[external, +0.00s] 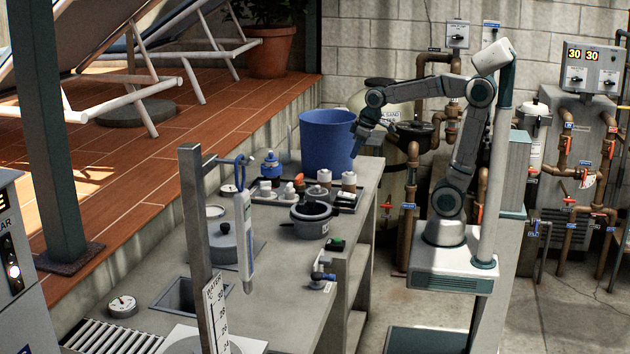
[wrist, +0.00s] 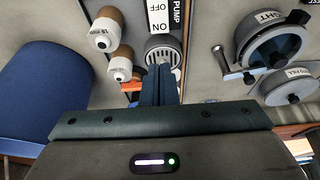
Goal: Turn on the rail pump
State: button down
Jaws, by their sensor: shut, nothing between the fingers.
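A white label reading PUMP with ON and OFF (wrist: 163,18) shows at the top of the wrist view, beside a round grey slotted part (wrist: 163,47). I cannot tell whether this part is the switch, nor its setting. My gripper's fingers (wrist: 158,85) are shut and empty, and in that view their tips overlap the lower edge of the slotted part. I cannot tell whether they touch it. In the external view my gripper (external: 356,148) points down above the counter, just right of the blue bucket. The label cannot be made out in the external view.
The blue bucket (external: 328,142) stands on the counter's far end (external: 365,185). A grey round housing with a handle (wrist: 268,45) lies right of the fingers. A post (external: 195,230) rises in front.

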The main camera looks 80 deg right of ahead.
aim_at(342, 193)
jog(key=shift+f, duration=0.1)
jog(key=x, duration=1.4)
jog(key=shift+s, duration=0.4)
jog(key=shift+w+f+g+p, duration=0.1)
jog(key=shift+f+g+p, duration=0.05)
jog(key=shift+g+p, duration=0.2)
jog(key=shift+w+f, duration=0.1)
jog(key=shift+f, duration=0.05)
jog(key=shift+s, duration=0.25)
